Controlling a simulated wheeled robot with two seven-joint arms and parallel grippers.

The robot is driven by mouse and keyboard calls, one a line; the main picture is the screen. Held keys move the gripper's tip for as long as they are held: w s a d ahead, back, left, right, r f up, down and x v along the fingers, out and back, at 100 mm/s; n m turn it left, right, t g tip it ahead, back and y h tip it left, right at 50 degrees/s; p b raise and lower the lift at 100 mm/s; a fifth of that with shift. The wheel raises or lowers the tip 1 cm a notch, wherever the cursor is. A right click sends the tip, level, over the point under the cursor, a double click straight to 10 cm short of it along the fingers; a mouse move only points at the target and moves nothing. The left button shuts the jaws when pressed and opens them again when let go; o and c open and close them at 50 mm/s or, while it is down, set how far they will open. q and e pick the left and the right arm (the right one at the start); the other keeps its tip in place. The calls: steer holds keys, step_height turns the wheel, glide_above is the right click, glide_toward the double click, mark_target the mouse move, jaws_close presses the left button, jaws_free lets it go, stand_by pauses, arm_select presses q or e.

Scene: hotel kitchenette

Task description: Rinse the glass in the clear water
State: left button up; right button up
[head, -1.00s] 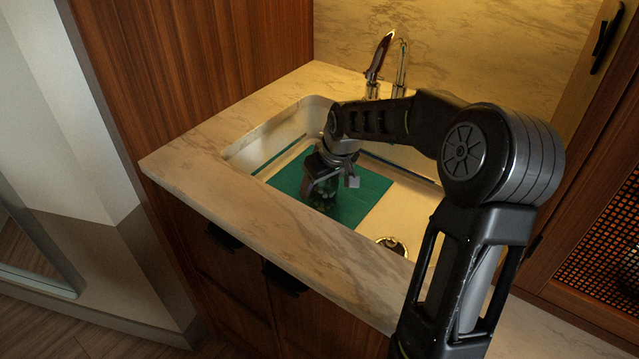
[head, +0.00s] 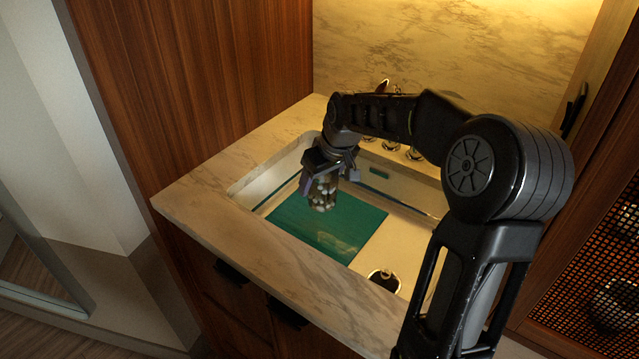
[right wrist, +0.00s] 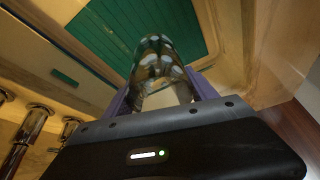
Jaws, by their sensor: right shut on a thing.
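A clear glass (head: 321,194) hangs upright in my right gripper (head: 331,172), above the green mat (head: 345,238) in the sink. Pale highlights or spots show on the glass. In the right wrist view the glass (right wrist: 162,68) sits between the two purple-padded fingers of the right gripper (right wrist: 163,92), which is shut on it. The sink (head: 399,205) is light with a dark drain (head: 384,281). I cannot make out the water clearly. My left gripper is not in view.
The faucet (head: 392,145) stands at the back of the sink, partly hidden by my right arm. A marble counter (head: 230,182) rims the sink. A wooden wall (head: 190,80) rises on the left and a dark mesh cabinet door (head: 610,270) stands on the right.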

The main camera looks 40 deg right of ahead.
step_height(320, 180, up, 9)
steer(key=p, duration=0.5)
steer(key=shift+p, duration=0.3)
stand_by(0.9)
